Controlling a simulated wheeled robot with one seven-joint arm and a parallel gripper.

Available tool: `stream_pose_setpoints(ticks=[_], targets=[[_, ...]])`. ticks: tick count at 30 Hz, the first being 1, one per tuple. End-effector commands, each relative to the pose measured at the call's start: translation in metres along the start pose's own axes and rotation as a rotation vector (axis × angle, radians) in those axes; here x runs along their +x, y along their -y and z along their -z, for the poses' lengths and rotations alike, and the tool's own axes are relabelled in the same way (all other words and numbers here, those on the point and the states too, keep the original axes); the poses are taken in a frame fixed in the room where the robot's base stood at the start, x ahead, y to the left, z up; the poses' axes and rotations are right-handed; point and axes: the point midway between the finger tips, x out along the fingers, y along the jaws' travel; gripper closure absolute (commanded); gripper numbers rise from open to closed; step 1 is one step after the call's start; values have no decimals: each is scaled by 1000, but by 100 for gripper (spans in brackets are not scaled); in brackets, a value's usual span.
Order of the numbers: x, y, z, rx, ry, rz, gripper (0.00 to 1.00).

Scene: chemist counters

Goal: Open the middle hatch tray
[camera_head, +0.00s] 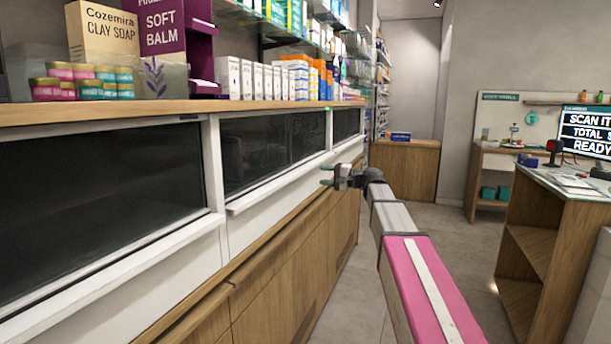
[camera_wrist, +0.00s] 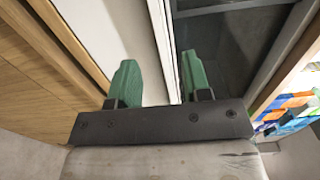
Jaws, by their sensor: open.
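The middle hatch (camera_head: 265,150) is a dark glass pane in a white frame below the wooden counter top. A white ledge (camera_head: 275,187) runs along its lower edge, above a white front panel. The hatch tray looks shut, flush with its neighbours. My gripper (camera_head: 327,175) is open and empty at the right end of this ledge. In the wrist view, its green fingertips (camera_wrist: 158,78) stand on either side of a white edge (camera_wrist: 163,45), with dark glass (camera_wrist: 235,42) to the right and a white panel to the left. I cannot tell whether they touch it.
A left hatch (camera_head: 90,205) and a far hatch (camera_head: 346,123) flank the middle one. Wooden cabinet fronts (camera_head: 275,270) lie below. Boxes and jars stand on the counter top (camera_head: 120,110). A checkout desk (camera_head: 545,235) stands at right, with clear floor (camera_head: 450,245) between.

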Motion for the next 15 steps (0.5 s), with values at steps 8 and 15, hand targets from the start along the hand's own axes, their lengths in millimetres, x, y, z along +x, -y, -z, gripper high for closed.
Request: stream_pose_setpoints(ticks=[8,15], targets=[[52,-1,1,-1,1,-2,56],[78,-1,1,-1,0,-3,56]])
